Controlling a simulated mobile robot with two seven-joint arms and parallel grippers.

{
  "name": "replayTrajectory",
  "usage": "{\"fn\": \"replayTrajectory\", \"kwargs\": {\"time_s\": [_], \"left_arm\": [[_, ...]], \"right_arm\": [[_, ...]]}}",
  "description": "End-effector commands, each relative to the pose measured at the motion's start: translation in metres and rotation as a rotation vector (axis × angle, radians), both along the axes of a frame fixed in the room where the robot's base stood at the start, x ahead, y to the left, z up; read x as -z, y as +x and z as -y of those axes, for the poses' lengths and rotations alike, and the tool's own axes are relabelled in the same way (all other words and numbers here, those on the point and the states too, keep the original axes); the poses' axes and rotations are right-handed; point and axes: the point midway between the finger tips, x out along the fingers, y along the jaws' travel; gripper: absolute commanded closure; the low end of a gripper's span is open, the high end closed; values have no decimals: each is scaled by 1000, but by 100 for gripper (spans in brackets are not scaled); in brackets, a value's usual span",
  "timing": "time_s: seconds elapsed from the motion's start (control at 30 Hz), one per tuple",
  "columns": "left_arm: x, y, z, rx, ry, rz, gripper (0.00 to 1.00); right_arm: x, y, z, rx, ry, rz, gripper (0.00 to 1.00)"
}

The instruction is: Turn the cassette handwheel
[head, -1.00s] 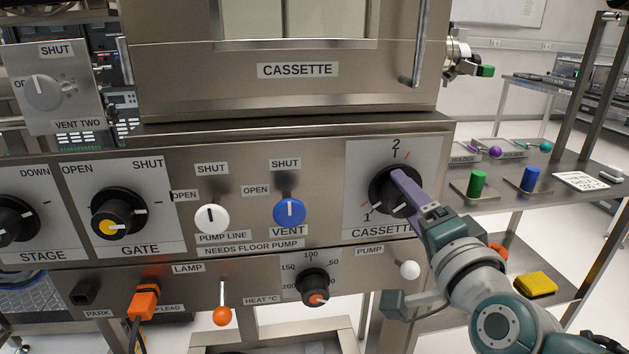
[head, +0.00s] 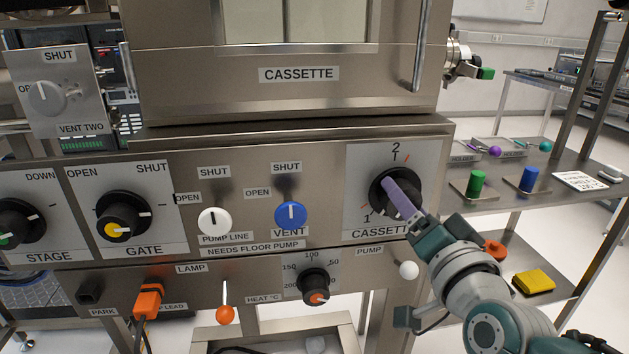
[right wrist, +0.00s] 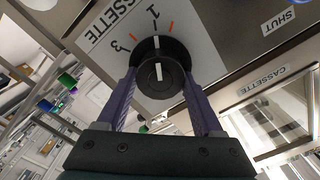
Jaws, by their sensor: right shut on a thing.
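The cassette handwheel (head: 384,180) is a black knob on a pale plate at the right of the panel, with numbers and orange ticks around it. In the right wrist view the handwheel (right wrist: 160,76) sits between two purple fingers, one on each side, with a white mark on its face. My right gripper (head: 393,190) is shut on the handwheel; it also shows in the right wrist view (right wrist: 159,88). One finger hides part of the wheel in the head view, so I cannot tell its exact setting there. My left gripper is not in view.
A white pump knob (head: 408,270) is just below my right gripper. The blue vent knob (head: 291,215) and heat dial (head: 314,286) are to the left. A shelf at the right holds a green cylinder (head: 477,183) and a blue cylinder (head: 528,179).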

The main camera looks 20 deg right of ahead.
Motion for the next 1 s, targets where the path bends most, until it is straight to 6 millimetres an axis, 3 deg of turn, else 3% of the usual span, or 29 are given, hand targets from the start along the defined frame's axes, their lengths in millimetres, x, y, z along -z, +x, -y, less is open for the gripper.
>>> {"fn": "replayTrajectory", "kwargs": {"time_s": [0.23, 0.27, 0.5, 0.8, 1.0], "left_arm": [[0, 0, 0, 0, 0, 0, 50], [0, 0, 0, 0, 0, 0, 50], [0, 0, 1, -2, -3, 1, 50], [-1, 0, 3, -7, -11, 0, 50], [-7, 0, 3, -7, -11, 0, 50]], "right_arm": [[0, 0, 0, 0, 1, 2, 87], [0, 0, 0, 0, 1, 2, 29], [0, 0, 0, 1, 1, 1, 2], [0, -3, -1, 0, 1, -1, 2], [0, -33, -8, 0, 2, -4, 2]]}}
